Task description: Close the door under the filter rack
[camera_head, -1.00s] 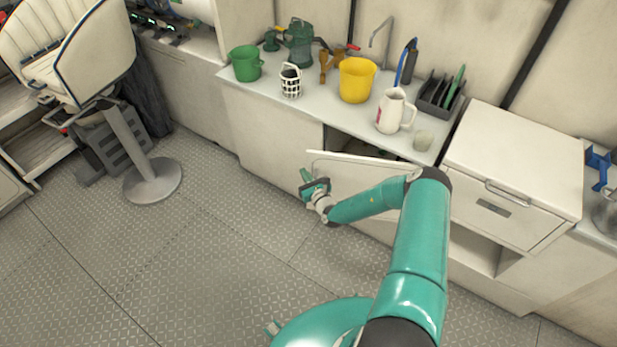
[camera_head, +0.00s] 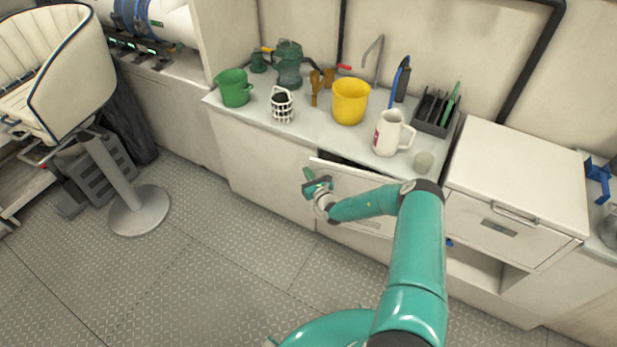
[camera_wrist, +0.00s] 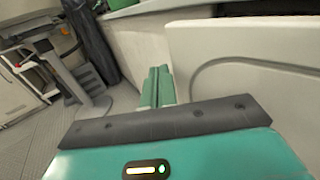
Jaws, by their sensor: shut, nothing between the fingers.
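The white door (camera_head: 347,180) stands slightly ajar under the counter. A dark gap shows above its top edge, and its free edge is at the left. The dark slotted rack (camera_head: 432,124) on the counter above appears to be the filter rack. My gripper (camera_head: 308,174) is shut and empty at the door's free left edge, on the outer side. In the wrist view, the shut green fingers (camera_wrist: 157,87) point ahead, with the pale door panel (camera_wrist: 255,65) close at the right. I cannot tell whether they touch. My forearm hides part of the door.
A drawer unit (camera_head: 515,225) stands right. A chair (camera_head: 58,70) stands left. The floor between is clear.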

